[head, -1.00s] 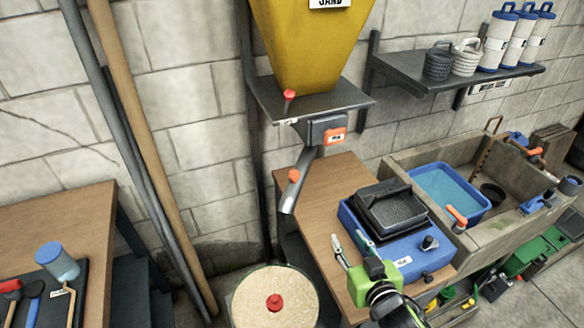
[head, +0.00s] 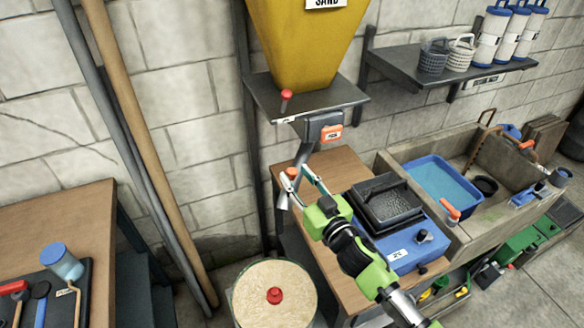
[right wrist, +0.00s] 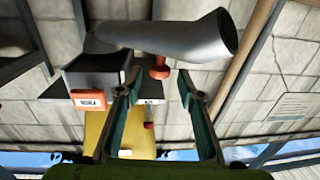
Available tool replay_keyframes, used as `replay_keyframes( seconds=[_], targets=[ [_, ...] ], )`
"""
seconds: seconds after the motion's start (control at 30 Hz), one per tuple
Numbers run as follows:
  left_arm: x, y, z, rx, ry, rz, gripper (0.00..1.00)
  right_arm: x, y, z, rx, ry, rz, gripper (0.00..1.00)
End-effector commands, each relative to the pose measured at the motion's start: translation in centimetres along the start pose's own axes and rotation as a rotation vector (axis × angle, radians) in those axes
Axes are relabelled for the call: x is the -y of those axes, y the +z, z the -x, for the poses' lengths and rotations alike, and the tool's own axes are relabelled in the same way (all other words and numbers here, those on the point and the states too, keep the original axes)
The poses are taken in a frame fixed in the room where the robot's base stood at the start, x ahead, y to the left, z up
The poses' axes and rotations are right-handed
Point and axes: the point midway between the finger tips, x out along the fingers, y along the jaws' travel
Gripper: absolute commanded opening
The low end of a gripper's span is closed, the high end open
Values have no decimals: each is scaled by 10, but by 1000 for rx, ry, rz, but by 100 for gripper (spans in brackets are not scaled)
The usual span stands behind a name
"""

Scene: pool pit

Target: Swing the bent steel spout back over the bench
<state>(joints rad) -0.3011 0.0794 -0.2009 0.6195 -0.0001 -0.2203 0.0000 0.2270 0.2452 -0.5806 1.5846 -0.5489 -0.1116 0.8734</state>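The bent steel spout (head: 302,153) hangs below the yellow sand hopper (head: 297,45) and slants down to the left, toward the bench's left edge. Its orange knob (head: 292,173) is at my right gripper (head: 295,180), whose fingers partly hide the spout's lower end. In the right wrist view the spout (right wrist: 175,38) crosses above the open fingers (right wrist: 160,90), and the knob (right wrist: 159,68) shows between and just beyond their tips. I see no grip on it; contact is unclear. The wooden bench (head: 345,163) stands right of the spout. My left gripper is out of view.
A blue machine with a black tray (head: 388,205) stands on the bench. A round sand-topped tub (head: 255,298) with a red knob is on the floor below the spout. A stone sink (head: 490,215) is at the right; poles (head: 140,140) lean on the wall.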

Motion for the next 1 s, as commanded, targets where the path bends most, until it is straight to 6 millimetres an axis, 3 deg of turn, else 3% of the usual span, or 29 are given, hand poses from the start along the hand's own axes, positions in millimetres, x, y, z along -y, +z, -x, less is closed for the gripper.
replay_keyframes(
  seconds=[0.23, 0.6, 0.63, 0.77, 1.0],
  targets=[
    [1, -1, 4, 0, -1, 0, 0, 0, 0, -28, 0, 1, 0, 35],
    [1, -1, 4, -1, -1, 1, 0, 0, 0, -33, 1, 1, 0, 35],
    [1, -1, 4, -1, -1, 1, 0, 0, 0, -33, 1, 1, 0, 32],
    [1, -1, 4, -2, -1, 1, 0, 0, 0, -32, 1, 1, 0, 0],
    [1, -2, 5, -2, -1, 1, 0, -2, 0, -31, 2, -6, 1, 0]
  ],
)
